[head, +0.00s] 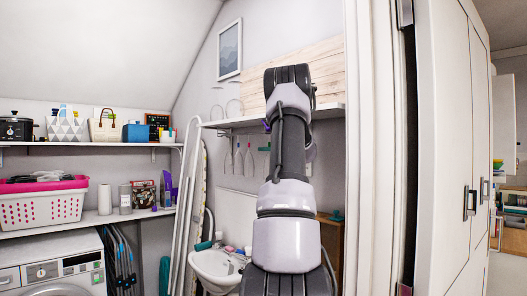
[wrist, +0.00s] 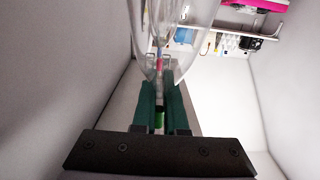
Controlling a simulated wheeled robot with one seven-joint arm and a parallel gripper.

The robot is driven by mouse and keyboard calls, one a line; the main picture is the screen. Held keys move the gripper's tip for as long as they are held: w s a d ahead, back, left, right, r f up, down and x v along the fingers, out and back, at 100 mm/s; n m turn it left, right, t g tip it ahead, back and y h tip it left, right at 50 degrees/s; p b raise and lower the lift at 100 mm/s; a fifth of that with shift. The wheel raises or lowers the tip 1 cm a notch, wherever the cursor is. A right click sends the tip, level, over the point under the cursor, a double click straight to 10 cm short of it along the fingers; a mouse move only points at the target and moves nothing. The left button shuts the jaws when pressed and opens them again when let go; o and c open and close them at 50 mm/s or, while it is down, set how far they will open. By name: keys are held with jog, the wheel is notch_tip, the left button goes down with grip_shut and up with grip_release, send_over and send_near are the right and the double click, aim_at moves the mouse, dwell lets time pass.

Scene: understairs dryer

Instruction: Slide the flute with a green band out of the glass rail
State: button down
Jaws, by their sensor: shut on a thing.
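In the wrist view, my gripper (wrist: 159,90) has its two teal fingers closed on the stem of a clear flute (wrist: 183,35). A green band (wrist: 158,120) shows between the fingers. The flute's bowl spreads beyond the fingertips at the top of this upside-down view. A pink-red mark (wrist: 158,65) shows on a stem beyond it. In the head view, my arm hides most of the gripper and the held flute. Other clear flutes (head: 238,160) hang bowl-down under the shelf (head: 225,123). The glass rail itself is too small to make out.
A framed picture (head: 229,50) hangs above the shelf. A washbasin (head: 213,268) stands below. A white door frame (head: 370,150) is close on the right.

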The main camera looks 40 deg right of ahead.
jog(key=shift+s+d+r, duration=0.1)
jog(key=shift+s+r, duration=0.05)
jog(key=shift+s, duration=0.95)
jog(key=shift+s+d+r, duration=0.1)
jog(key=shift+s, duration=1.1)
jog(key=shift+s, duration=0.25)
jog(key=shift+s+d, duration=0.1)
jog(key=shift+s, duration=2.15)
jog(key=s, duration=0.4)
jog(key=shift+s+d, duration=0.2)
jog(key=shift+s, duration=0.1)
jog(key=shift+a, duration=0.1)
